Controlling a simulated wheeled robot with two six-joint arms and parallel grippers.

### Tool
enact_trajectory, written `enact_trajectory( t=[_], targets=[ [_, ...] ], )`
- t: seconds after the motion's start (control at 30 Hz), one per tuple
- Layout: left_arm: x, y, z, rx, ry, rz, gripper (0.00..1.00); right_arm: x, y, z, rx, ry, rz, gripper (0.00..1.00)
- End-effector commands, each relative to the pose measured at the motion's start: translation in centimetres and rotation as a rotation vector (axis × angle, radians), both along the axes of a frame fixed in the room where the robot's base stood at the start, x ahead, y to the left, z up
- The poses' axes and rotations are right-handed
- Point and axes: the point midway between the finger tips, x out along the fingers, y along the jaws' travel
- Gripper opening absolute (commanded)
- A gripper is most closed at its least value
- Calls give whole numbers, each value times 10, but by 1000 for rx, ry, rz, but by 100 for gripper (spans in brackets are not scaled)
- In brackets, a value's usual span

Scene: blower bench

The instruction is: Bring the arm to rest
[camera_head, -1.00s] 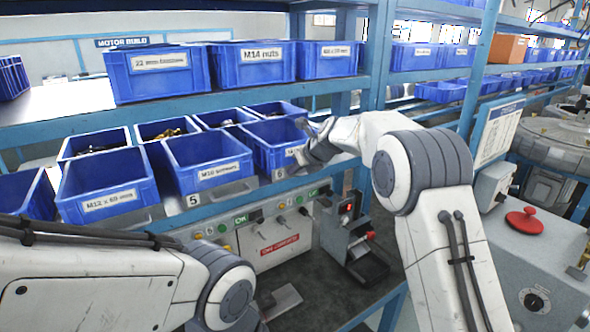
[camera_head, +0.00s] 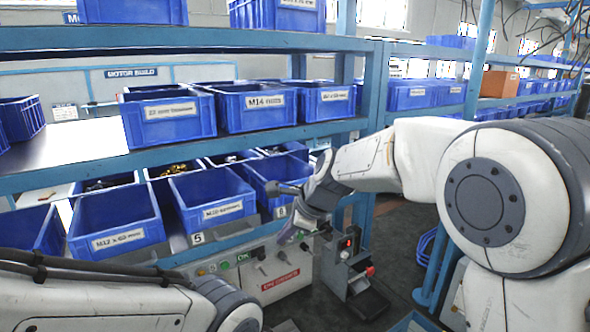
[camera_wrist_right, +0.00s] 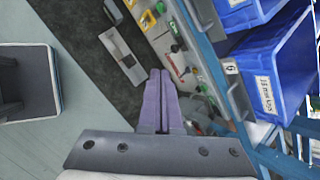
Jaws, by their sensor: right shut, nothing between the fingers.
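My right arm comes in from the right in the head view and bends toward the blue bins. My right gripper (camera_head: 290,232) is shut and empty, in front of the bin rack by the control panel. In the right wrist view its two purple-grey fingers (camera_wrist_right: 158,100) lie together over the panel and bench, with nothing between them. My left arm shows only as a white link at the lower left of the head view. Its gripper is out of the frame.
Labelled blue bins, such as the M10 bin (camera_head: 212,205), stand close beside my right gripper. The control panel (camera_head: 275,280) with switches is below it. The blue rack post (camera_head: 372,80) rises behind the arm.

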Motion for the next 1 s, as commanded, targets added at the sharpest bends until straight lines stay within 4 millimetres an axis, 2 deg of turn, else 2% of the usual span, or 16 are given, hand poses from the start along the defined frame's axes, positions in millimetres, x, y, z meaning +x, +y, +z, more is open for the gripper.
enact_trajectory(
  t=[0.03, 0.13, 0.3, 0.4, 0.5, 0.6, 0.7, 1.0],
  targets=[
    [0, 0, 0, 0, 0, 0, 50, -38, 9, -4, -90, -33, 185, 0],
    [0, 0, 0, 0, 0, 0, 50, -105, 14, -17, -260, -99, 567, 0],
    [0, 0, 0, 0, 0, 0, 50, -214, -3, -43, -487, -213, 1235, 0],
    [0, 0, 0, 0, 0, 0, 50, -265, -23, -58, -572, -272, 1588, 0],
    [0, 0, 0, 0, 0, 0, 50, -301, -42, -71, -620, -317, 1864, 0],
    [0, 0, 0, 0, 0, 0, 50, -321, -56, -79, -642, -345, 2041, 0],
    [0, 0, 0, 0, 0, 0, 50, -330, -65, -83, -651, -359, 2128, 0],
    [0, 0, 0, 0, 0, 0, 50, -331, -66, -84, -651, -361, 2143, 0]
  ],
)
